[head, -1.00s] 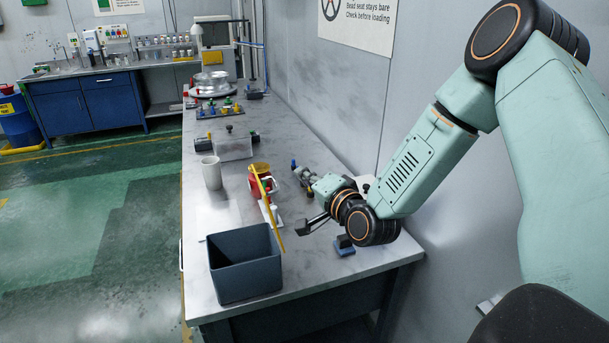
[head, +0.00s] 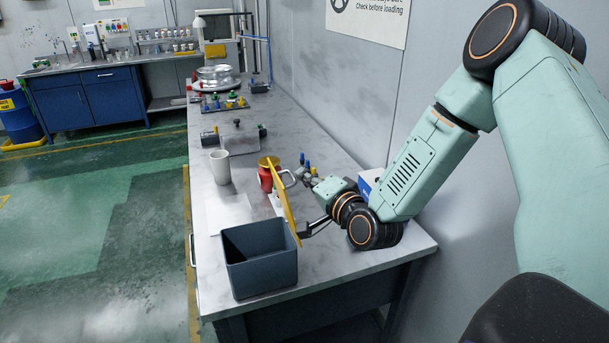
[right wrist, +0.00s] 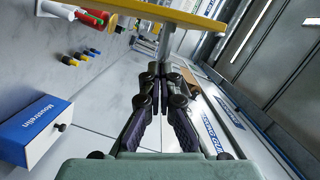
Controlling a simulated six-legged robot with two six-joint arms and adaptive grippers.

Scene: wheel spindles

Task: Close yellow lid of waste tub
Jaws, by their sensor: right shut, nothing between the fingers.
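The waste tub (head: 262,272) is an open dark grey-blue box near the table's front left corner. Its yellow lid (head: 283,203) stands steeply up along the tub's right side, seen nearly edge-on. In the right wrist view the shut fingertips (right wrist: 160,72) lie below the yellow lid (right wrist: 175,12), which crosses the top. I cannot tell whether they touch it. My left gripper is not in view.
A white cup (head: 219,167) and a red can (head: 265,177) stand behind the tub. A blue and white box (head: 369,181) is by the wall, beyond my right arm; it also shows in the right wrist view (right wrist: 38,130).

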